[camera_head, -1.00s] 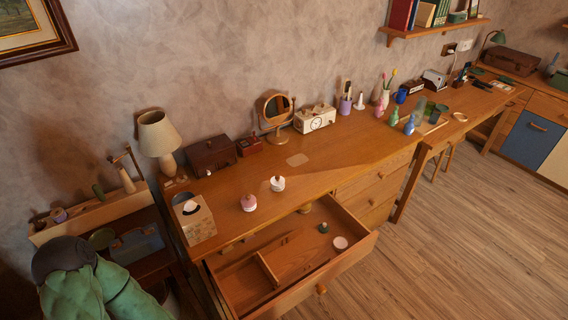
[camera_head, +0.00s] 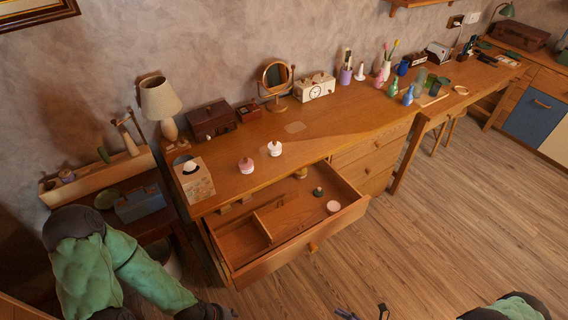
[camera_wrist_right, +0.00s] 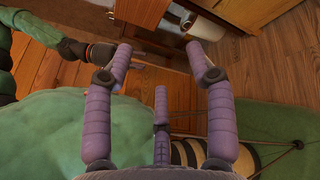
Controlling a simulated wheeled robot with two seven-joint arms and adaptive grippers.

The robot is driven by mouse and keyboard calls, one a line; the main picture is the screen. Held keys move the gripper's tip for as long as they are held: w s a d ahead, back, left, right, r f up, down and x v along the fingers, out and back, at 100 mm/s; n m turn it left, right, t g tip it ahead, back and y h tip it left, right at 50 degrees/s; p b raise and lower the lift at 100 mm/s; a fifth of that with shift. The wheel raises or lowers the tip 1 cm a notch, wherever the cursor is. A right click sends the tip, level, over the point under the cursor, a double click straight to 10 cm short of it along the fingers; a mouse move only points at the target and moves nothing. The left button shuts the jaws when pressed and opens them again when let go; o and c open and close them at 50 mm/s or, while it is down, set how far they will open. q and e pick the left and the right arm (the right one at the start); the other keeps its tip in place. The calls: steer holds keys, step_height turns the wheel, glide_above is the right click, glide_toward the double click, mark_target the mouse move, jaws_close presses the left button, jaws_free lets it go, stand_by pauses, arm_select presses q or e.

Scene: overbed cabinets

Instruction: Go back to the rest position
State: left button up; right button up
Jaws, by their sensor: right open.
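My left arm (camera_head: 90,270) reaches down from the left of the head view. Its dark wrist is cut by the bottom edge, so its jaw state cannot be told. My right arm (camera_head: 510,306) shows only at the bottom right corner. Small finger parts show at the bottom middle; I cannot tell which gripper they belong to. In the right wrist view my right gripper (camera_wrist_right: 160,60) has its purple fingers spread, with nothing between them. No object is held by it.
The desk's drawer (camera_head: 285,262) is pulled out, with a green-topped item (camera_head: 318,192) and a pinkish round item (camera_head: 333,207) inside. The wooden floor (camera_head: 440,235) at right is clear.

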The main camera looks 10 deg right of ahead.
steer(key=s+a+f+n+g+h, duration=0.1)
steer(key=s+a+f+n+g, duration=0.1)
steer(key=a+n+g, duration=0.5)
steer(key=s+a+f+n+g+h, duration=0.1)
steer(key=s+a+f+n+g, duration=0.15)
steer(key=n+g, duration=0.8)
steer(key=w+a+n+t+h, duration=0.2)
steer(key=w+n+h, duration=0.1)
steer(key=w+n, duration=0.2)
steer(key=w+a+r+n+t+h, duration=0.1)
steer(key=w+a+n+t+h, duration=0.1)
steer(key=w+n, duration=0.4)
steer(key=n+t, duration=0.1)
steer(key=n, duration=0.2)
steer(key=shift+w+a+r+t+h, duration=0.2)
steer(key=shift+r+t+h, duration=0.1)
steer(key=shift+t+h, duration=0.1)
